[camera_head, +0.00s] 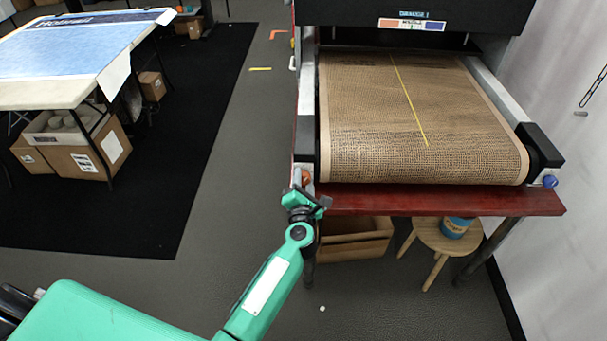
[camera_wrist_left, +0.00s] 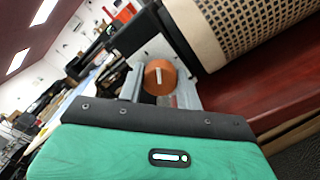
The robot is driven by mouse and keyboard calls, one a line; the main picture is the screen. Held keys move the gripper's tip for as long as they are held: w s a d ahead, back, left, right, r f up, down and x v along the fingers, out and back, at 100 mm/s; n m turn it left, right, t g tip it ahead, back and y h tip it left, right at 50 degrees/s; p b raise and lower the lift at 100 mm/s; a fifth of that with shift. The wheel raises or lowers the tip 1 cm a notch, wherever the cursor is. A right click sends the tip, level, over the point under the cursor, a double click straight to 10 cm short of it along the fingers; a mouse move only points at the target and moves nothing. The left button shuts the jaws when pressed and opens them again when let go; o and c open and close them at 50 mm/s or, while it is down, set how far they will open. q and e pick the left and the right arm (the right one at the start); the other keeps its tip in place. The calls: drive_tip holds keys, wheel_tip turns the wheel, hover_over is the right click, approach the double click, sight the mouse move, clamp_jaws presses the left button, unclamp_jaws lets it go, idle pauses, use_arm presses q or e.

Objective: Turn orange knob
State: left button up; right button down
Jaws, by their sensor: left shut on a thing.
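The orange knob (camera_head: 306,178) is on the front left corner of the conveyor machine, partly hidden by my left gripper in the head view. In the left wrist view the orange knob (camera_wrist_left: 160,77) is a round disc with a pale mark on its face. My right gripper is not in view.
The conveyor's brown mesh belt (camera_head: 420,130) lies right of the knob, above a dark red ledge (camera_head: 440,200). A blue knob (camera_head: 550,181) is at the right corner. A wooden stool (camera_head: 440,238) and a cardboard box (camera_head: 355,243) stand below. Open floor lies left.

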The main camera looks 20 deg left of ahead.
use_arm(q)
drive_tip(key=m+p, duration=0.3)
drive_tip(key=shift+r+m, duration=0.15)
drive_tip(key=shift+m, duration=0.25)
drive_tip(key=shift+m+p, duration=0.9)
drive_tip(key=shift+p, duration=0.15)
drive_tip(key=m+p, duration=0.2)
drive_tip(key=m, duration=0.1)
drive_tip(key=shift+f+m+p, duration=0.25)
drive_tip(key=shift+m+p, duration=0.5)
drive_tip(key=shift+m, duration=0.45)
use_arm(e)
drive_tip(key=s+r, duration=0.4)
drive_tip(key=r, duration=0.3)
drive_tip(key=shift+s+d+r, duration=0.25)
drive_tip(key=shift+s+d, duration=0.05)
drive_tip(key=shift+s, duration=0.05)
use_arm(q)
drive_tip(key=o, duration=1)
drive_tip(key=shift+s, duration=0.1)
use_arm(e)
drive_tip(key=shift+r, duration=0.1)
